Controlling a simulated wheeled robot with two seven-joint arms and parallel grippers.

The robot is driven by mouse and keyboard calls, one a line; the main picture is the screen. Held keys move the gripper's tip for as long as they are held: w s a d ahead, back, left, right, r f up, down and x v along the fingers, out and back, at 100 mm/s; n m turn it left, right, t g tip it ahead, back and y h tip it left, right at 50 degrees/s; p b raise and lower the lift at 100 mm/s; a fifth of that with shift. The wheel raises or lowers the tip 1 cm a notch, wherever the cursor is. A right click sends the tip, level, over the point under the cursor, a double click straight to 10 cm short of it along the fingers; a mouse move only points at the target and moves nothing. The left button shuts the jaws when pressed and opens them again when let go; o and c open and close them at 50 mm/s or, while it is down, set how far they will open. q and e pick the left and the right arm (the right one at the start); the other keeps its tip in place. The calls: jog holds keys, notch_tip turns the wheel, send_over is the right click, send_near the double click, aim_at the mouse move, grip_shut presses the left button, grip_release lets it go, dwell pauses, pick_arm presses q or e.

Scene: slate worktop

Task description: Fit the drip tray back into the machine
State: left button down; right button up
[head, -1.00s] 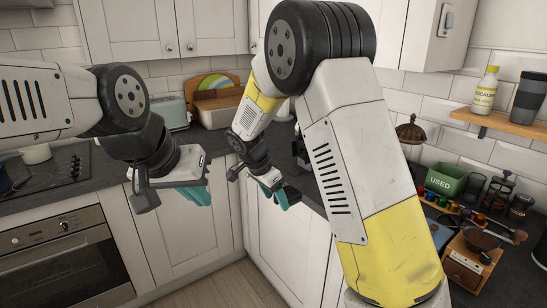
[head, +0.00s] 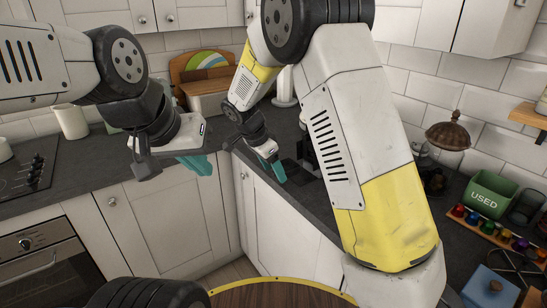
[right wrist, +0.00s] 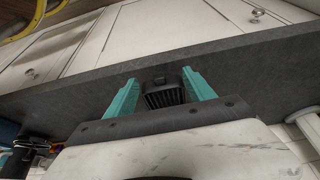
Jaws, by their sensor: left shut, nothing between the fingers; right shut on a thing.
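The drip tray (right wrist: 163,93), a small black ribbed piece, sits between the teal fingers of my right gripper (right wrist: 160,90) in the right wrist view. In the head view my right gripper (head: 272,170) is shut on it by the worktop's front edge, its fingers pointing down. The machine (head: 306,152) shows only as a dark sliver behind my right arm; most of it is hidden, so I cannot see its tray slot. The tray and machine look apart. My left gripper (head: 196,164) is shut and empty in front of the cabinets, away from the tray.
The slate worktop (head: 232,133) runs along the back and right. On the right stand a green USED bin (head: 491,194), a rack of coloured capsules (head: 490,228), a glass jar with a brown lid (head: 447,140) and a blue box (head: 490,288). A round wooden surface (head: 280,296) shows at the bottom.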

jog(key=x, duration=0.3)
jog(key=shift+d+f, duration=0.1)
jog(key=shift+w+d+f, duration=0.55)
jog(key=shift+w+d, duration=0.05)
jog(key=shift+d, duration=0.2)
jog(key=shift+w+d+f, duration=0.1)
jog(key=shift+w+d, duration=0.3)
jog(key=shift+d, duration=0.2)
jog(key=shift+w+d+f, duration=0.1)
jog(key=shift+w+d, duration=0.35)
jog(key=shift+d, duration=0.15)
jog(key=shift+w+d, duration=0.1)
jog(key=o, duration=1.9)
jog(key=shift+c, duration=0.2)
